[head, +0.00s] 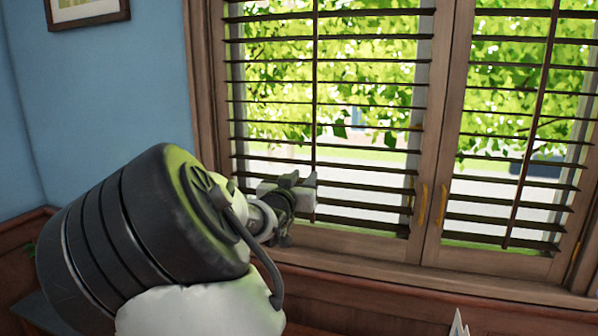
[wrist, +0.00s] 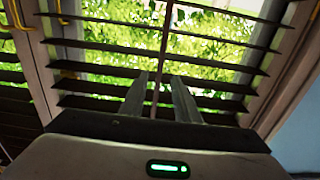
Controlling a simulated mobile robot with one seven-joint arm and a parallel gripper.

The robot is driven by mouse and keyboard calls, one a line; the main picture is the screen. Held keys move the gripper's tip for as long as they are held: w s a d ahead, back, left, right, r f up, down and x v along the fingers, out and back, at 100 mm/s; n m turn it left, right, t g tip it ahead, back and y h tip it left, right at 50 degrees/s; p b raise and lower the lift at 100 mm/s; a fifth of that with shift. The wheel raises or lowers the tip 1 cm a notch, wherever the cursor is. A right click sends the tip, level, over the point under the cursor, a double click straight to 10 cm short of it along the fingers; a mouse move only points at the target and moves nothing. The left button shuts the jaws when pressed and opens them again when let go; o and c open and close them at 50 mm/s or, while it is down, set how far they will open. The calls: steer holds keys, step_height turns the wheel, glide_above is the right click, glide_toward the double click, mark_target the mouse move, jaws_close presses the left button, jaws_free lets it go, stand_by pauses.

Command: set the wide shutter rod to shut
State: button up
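The left shutter (head: 330,126) has dark slats that stand open, with green leaves and light showing through the gaps. Its thin upright rod (head: 315,80) runs down the middle of the slats. In the wrist view the rod (wrist: 165,40) runs down between the two fingers of my gripper (wrist: 162,85), which are apart with a gap on each side of the rod. I cannot tell how deep the rod sits between them.
A second shutter (head: 515,130) with its own rod (head: 530,140) is on the right. Yellow handles (head: 422,210) are on the frames between the shutters. A wood sill (head: 400,275) runs below. A framed picture (head: 85,10) hangs on the blue wall (head: 110,90).

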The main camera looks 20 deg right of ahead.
mark_target(313, 166)
steer(key=x, duration=0.8)
steer(key=shift+w+d, duration=0.15)
jaws_close()
